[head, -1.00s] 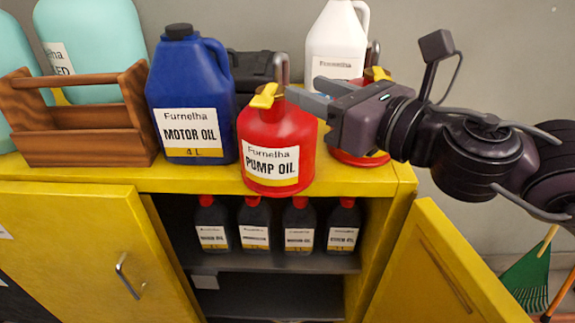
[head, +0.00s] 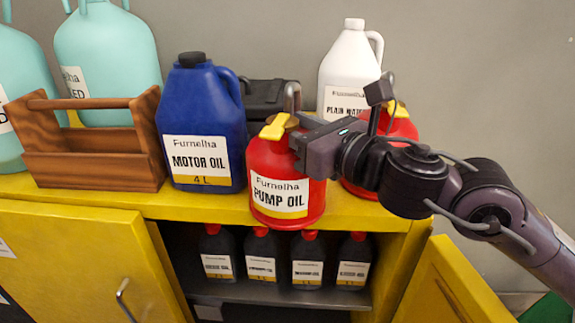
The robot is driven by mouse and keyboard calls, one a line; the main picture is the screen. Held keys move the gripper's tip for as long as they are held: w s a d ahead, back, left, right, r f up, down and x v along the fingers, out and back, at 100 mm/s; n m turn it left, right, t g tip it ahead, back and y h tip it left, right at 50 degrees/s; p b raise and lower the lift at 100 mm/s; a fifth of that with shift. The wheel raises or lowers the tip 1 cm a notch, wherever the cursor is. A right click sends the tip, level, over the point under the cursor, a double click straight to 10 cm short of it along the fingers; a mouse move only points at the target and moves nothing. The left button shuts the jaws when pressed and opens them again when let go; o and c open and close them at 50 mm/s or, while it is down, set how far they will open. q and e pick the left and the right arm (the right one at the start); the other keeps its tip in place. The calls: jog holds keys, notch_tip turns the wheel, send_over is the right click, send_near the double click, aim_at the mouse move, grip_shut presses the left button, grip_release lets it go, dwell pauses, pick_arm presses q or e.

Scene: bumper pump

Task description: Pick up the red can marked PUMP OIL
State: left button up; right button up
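The red can marked PUMP OIL (head: 280,195) stands upright on top of the yellow cabinet, near its front edge. It has a yellow lever at the top and a grey metal piece rising behind it. My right gripper (head: 299,136) is at the upper right of this can, pointing left, its body overlapping the can's shoulder. Its fingers are mostly hidden at the can's top, so I cannot tell whether they grip anything. My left gripper is not in view.
A blue MOTOR OIL jug (head: 203,125) stands close to the left of the can. A wooden carrier (head: 95,165) is farther left. A white jug (head: 348,70) and another red can (head: 402,128) stand behind my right arm. The yellow cabinet (head: 110,205) has open doors, with several dark bottles inside.

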grip_shut()
dwell(1.4)
jog(key=shift+r, duration=0.3)
jog(key=shift+w, duration=0.1)
